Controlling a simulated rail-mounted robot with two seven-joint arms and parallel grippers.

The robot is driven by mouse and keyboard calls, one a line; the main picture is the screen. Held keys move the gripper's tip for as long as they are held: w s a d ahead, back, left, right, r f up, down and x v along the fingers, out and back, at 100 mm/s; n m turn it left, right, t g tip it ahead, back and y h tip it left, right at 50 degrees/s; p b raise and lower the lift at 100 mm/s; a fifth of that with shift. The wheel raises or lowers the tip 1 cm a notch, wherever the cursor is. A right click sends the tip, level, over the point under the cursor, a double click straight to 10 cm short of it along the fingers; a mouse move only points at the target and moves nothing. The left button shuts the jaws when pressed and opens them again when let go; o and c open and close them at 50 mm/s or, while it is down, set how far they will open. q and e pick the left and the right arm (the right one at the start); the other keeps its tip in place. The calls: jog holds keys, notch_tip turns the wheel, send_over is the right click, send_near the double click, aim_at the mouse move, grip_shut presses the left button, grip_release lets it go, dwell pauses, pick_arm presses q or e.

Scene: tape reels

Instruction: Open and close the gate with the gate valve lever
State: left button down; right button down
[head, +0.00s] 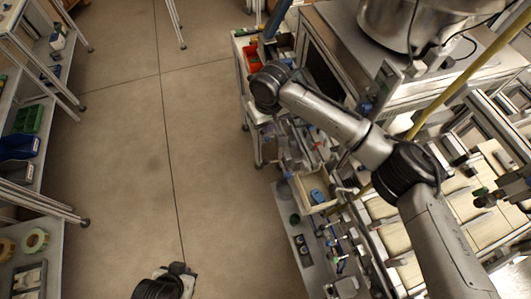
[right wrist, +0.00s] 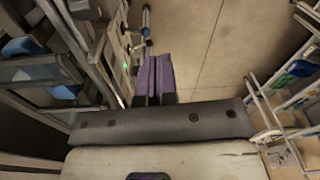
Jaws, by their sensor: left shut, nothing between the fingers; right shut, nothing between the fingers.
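I cannot pick out the gate valve lever or its gate for certain in either view. A large steel vessel (head: 395,22) stands on the machine at the upper right of the head view, with a yellow pipe (head: 465,80) slanting past it. My right gripper (right wrist: 154,60) shows as two purple fingers side by side in the right wrist view, shut and empty. In the head view its arm reaches across the machine, and the gripper is hard to make out. My left gripper (head: 181,269) is at the bottom edge, shut, low over open floor and away from the machine.
A cart with a red bin (head: 252,56) stands beside the machine, and a cream bin (head: 313,190) is below my right arm. Shelves with a green bin (head: 28,119) and tape rolls (head: 35,240) line the left. The floor (head: 125,150) between is clear.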

jog(key=shift+m, duration=0.5)
send_over(273, 161)
jog(key=w+a, duration=0.1)
jog(key=a, duration=0.2)
notch_tip(273, 161, down, 12)
jog(key=shift+s+d+f+p, duration=0.2)
jog(key=shift+d+f+p, duration=0.1)
jog(key=shift+f+p, duration=0.3)
